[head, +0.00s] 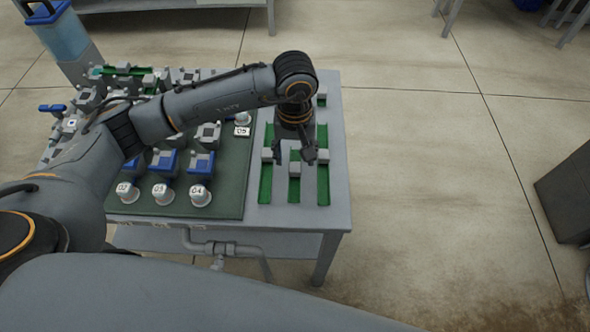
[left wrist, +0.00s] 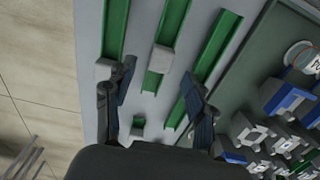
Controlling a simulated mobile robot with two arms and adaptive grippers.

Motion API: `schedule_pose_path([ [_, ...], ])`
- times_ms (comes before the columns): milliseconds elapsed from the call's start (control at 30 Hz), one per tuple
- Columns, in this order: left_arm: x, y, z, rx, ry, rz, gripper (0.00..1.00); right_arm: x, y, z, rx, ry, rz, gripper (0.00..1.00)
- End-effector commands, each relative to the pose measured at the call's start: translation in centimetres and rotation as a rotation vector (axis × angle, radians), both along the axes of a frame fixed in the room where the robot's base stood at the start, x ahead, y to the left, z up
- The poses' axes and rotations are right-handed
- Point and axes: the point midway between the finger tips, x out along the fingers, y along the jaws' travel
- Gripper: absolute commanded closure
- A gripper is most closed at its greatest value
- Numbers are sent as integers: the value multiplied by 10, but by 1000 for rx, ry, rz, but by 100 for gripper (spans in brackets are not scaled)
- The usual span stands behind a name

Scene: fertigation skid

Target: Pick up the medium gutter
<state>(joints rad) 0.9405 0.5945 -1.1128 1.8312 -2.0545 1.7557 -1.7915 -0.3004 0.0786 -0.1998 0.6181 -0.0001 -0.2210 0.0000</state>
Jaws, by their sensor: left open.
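Several green gutters, each with a pale grey block on it, lie on the right part of the grey table. In the head view I see a left gutter (head: 265,184), a middle gutter (head: 294,189) and a right gutter (head: 323,184). I cannot tell for sure which is the medium one. My left gripper (head: 295,156) points down over the middle gutter, open and empty. In the left wrist view its fingers (left wrist: 158,70) stand on either side of the middle gutter's line, near its grey block (left wrist: 162,60). Contact is not visible. My right gripper is out of view.
A dark green board (head: 228,205) with white numbered caps (head: 200,195) and blue-and-grey fittings covers the table's left part. Another short gutter (head: 322,99) lies farther back. The floor to the right is clear up to a dark box (head: 570,195).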

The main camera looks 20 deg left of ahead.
Motion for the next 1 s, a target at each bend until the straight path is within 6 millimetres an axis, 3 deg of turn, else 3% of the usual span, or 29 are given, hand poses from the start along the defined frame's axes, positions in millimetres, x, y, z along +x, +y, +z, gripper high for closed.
schedule_pose_path([
  [300,-6,-2,-41,0,2,0,45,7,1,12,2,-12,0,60],
  [567,-6,-2,-44,1,1,0,45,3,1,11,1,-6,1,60],
  [833,-6,-2,-44,1,1,0,100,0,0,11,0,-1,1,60],
  [1000,-6,-2,-44,0,1,0,100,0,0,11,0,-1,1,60],
])
